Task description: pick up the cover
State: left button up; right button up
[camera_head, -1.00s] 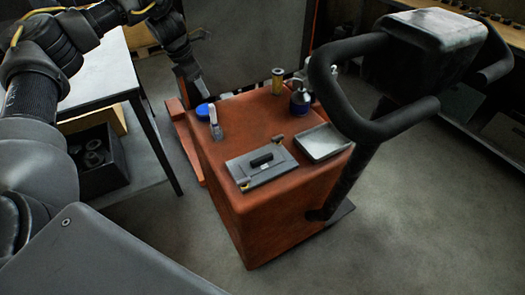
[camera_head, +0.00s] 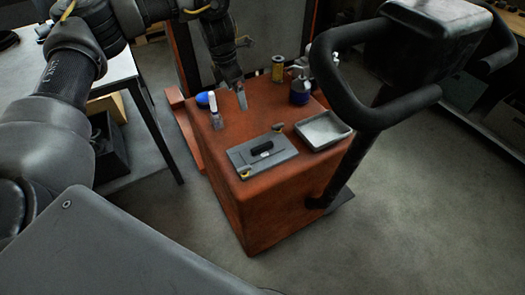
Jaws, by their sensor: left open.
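The cover (camera_head: 250,163) is a flat grey plate with a black handle (camera_head: 262,149) in its middle. It lies flat on the orange cabinet top (camera_head: 283,184), with small brass-coloured pieces at two of its corners. My left gripper (camera_head: 242,101) is above the back part of the cabinet top, behind the cover and apart from it. It is open, pointing down, with nothing seen between its fingers. My right gripper is out of view.
A shallow metal tray (camera_head: 345,130) sits right of the cover. A white tube (camera_head: 215,113), a blue round item (camera_head: 202,99), a dark blue bottle (camera_head: 300,89) and a yellow can (camera_head: 278,68) stand behind. A thick black handlebar (camera_head: 322,72) overhangs the right side.

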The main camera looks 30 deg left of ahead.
pick_arm(q)
jog(key=s+d+f+n, duration=0.1)
jog(key=d+f+n, duration=0.1)
jog(key=d+n, duration=0.3)
jog(key=n+g+y, duration=0.1)
jog(key=n, duration=1.2)
send_over(262, 146)
notch_tip(262, 146, down, 2)
notch_tip(262, 146, down, 6)
jog(key=shift+a+r, duration=0.15)
jog(key=shift+r, duration=0.1)
jog(key=shift+s+f, duration=0.15)
jog(key=shift+f, duration=0.35)
jog(key=f, duration=0.4)
jog(key=shift+w+d+f, duration=0.15)
jog(key=shift+w+d, duration=0.05)
